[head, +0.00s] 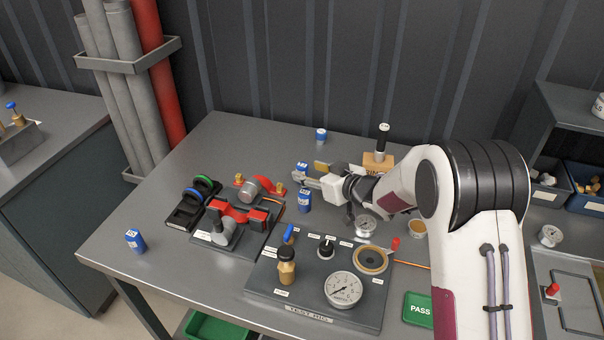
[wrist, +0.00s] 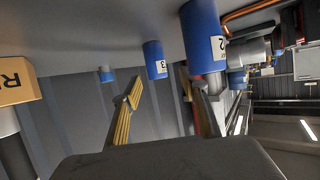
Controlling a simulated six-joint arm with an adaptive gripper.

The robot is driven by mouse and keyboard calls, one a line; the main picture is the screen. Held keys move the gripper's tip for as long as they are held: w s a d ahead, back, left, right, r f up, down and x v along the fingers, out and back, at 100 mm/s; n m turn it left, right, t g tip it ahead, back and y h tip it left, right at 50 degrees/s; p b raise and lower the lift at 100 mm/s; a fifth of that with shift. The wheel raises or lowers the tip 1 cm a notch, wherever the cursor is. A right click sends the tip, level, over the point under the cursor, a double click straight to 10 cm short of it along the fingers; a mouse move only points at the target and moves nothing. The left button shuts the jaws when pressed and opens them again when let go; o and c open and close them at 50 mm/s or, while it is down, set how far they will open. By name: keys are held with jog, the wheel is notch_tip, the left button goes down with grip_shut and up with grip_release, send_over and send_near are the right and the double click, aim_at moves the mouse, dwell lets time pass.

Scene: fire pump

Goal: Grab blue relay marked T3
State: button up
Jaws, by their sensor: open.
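Several blue relays with white labels stand on the grey bench. The one marked 3 (wrist: 154,62) shows in the wrist view, between the lines of my fingers and beyond their tips. In the head view it appears to be the relay (head: 302,167) beside my fingertips, partly hidden by them. A nearer relay marked 2 (wrist: 203,42) is close to my right-hand finger in the wrist view; it appears to be the relay (head: 305,203) in front of my gripper. My gripper (head: 307,173) is open and empty, its fingers also seen in the wrist view (wrist: 167,90).
Another blue relay (head: 321,135) stands farther back, and one (head: 135,240) near the left edge. A wooden block (head: 378,160) with a black-handled stamp is behind my gripper. A valve assembly (head: 240,215) and the test rig panel (head: 320,285) lie nearer. The back left bench is clear.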

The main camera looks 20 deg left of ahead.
aim_at(306, 169)
jog(key=shift+w+x, duration=0.2)
jog(key=shift+x, duration=2.4)
jog(key=shift+d, duration=0.15)
jog(key=c, duration=1.2)
